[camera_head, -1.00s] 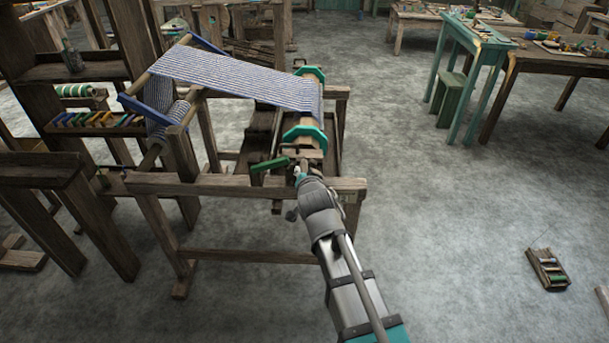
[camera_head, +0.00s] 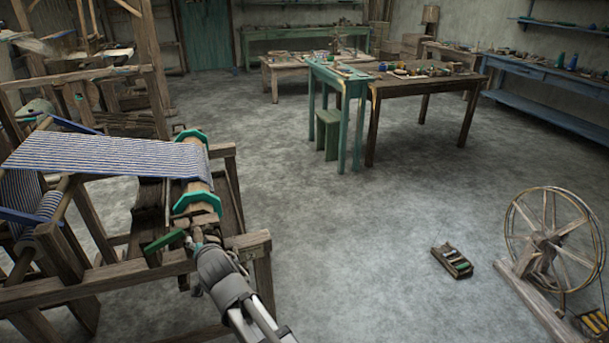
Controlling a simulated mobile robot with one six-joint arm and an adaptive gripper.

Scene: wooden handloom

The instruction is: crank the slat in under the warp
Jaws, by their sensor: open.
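The striped blue and white warp (camera_head: 100,157) stretches across the wooden loom at the left and runs to a wooden roller (camera_head: 196,180) with teal octagonal ends. A green handle-like piece (camera_head: 165,241) sticks out to the left below the roller's near end. My gripper (camera_head: 196,238) is open at the near end of the roller, just right of the green piece. Its fingertips are small and partly hidden, so I cannot tell whether they touch anything. I cannot make out a separate slat under the warp.
The loom's front beam (camera_head: 130,275) lies under my arm. A small wooden tray (camera_head: 452,261) and a spinning wheel (camera_head: 553,240) stand on the floor at right. A teal table (camera_head: 340,78) and a brown table (camera_head: 427,82) are farther back.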

